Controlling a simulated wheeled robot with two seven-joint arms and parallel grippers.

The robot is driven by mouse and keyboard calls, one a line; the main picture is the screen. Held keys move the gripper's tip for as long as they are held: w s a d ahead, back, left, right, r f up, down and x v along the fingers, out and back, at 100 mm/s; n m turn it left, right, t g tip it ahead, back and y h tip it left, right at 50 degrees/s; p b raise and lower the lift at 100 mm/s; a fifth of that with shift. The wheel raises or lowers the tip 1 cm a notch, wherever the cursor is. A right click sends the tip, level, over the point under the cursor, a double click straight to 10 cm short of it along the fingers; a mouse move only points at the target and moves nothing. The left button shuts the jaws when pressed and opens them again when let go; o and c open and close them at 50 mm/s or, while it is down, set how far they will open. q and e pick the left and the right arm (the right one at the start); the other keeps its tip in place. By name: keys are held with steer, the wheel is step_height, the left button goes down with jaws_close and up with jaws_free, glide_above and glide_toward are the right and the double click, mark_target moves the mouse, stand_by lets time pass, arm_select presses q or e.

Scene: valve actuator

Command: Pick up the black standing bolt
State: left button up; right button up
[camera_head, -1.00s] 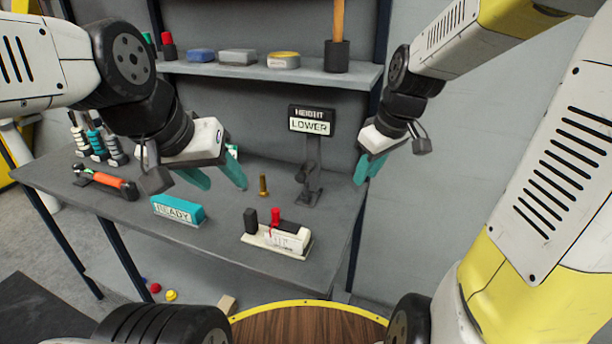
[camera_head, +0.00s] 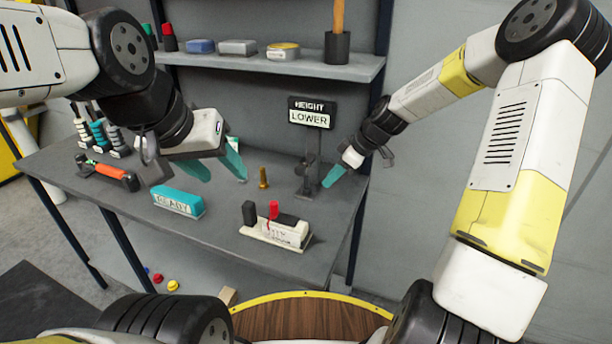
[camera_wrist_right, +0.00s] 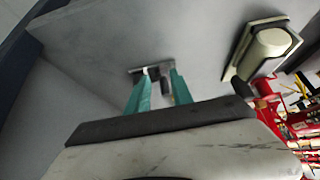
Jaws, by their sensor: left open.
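A brass-coloured bolt (camera_head: 263,177) stands upright on the grey table in the head view. A black upright cylinder (camera_head: 249,212) stands at the left end of a white block, beside a red one; I cannot tell whether it is a bolt. My left gripper (camera_head: 225,180) is open and empty, above the table left of the brass bolt. My right gripper (camera_head: 331,179) is right of the sign post. Its teal fingers are apart in the right wrist view (camera_wrist_right: 162,82), with a small dark and grey object beyond or between them; whether they touch it is unclear.
The HEIGHT LOWER sign (camera_head: 312,114) stands on a dark post close to my right gripper. The white block (camera_head: 278,232) and teal READY block (camera_head: 178,202) sit toward the front. A red-orange tool (camera_head: 107,175) lies at the left. A shelf (camera_head: 320,71) runs behind.

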mark_target(307, 177)
steer(key=a, duration=0.1)
steer(key=w+a, duration=0.1)
steer(key=a, duration=0.1)
steer(key=shift+w, duration=0.15)
steer(key=a, duration=0.1)
steer(key=w+a, duration=0.1)
steer(key=shift+a, duration=0.4)
steer(key=shift+d+x, duration=0.2)
steer(key=shift+x, duration=1.2)
steer(key=shift+f, duration=0.1)
jaws_close()
